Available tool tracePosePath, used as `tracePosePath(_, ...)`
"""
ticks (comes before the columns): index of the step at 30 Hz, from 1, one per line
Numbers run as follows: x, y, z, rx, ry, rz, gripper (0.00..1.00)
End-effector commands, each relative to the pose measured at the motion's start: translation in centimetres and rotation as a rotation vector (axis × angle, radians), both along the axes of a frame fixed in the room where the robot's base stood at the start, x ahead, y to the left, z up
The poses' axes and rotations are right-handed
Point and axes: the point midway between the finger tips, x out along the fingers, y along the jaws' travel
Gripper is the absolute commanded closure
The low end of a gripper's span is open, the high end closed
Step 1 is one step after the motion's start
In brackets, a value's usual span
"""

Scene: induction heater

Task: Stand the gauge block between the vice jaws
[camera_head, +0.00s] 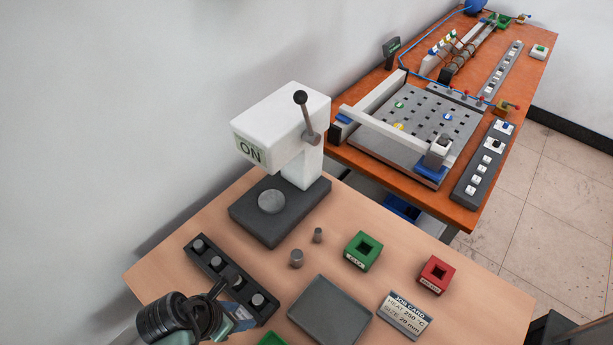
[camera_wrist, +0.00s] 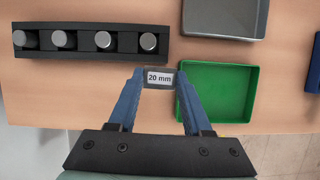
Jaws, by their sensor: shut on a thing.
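The gauge block (camera_wrist: 160,78) is a small grey block with a white "20 mm" label, seen in the wrist view. My gripper (camera_wrist: 160,84) is shut on it, with one blue finger at each side and the label facing the wrist camera. In the head view my gripper (camera_head: 232,300) is at the lower left, in front of the dark rack; the block cannot be made out there. I cannot make out the vice or its jaws in either view.
The dark rack (camera_wrist: 82,52) of metal cylinders lies left of the block. A green tray (camera_wrist: 250,98) is close on the right, with a grey tray (camera_wrist: 262,28) beyond. The press (camera_head: 290,110), green box (camera_head: 356,262), red box (camera_head: 428,284) and job card (camera_head: 404,316) stand farther off.

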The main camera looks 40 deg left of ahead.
Motion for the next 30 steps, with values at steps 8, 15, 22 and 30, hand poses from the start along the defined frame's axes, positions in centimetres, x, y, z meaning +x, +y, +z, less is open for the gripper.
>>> tracePosePath(8,-0.7,0.3,0.0,0.002,-0.002,0.039,1.00)
tracePosePath(15,-0.7,0.2,-3.0,-0.003,0.000,0.037,1.00)
tracePosePath(22,-0.6,0.3,-5.7,0.002,-0.001,0.035,1.00)
tracePosePath(30,-0.6,0.3,-9.0,0.000,-0.001,0.036,1.00)
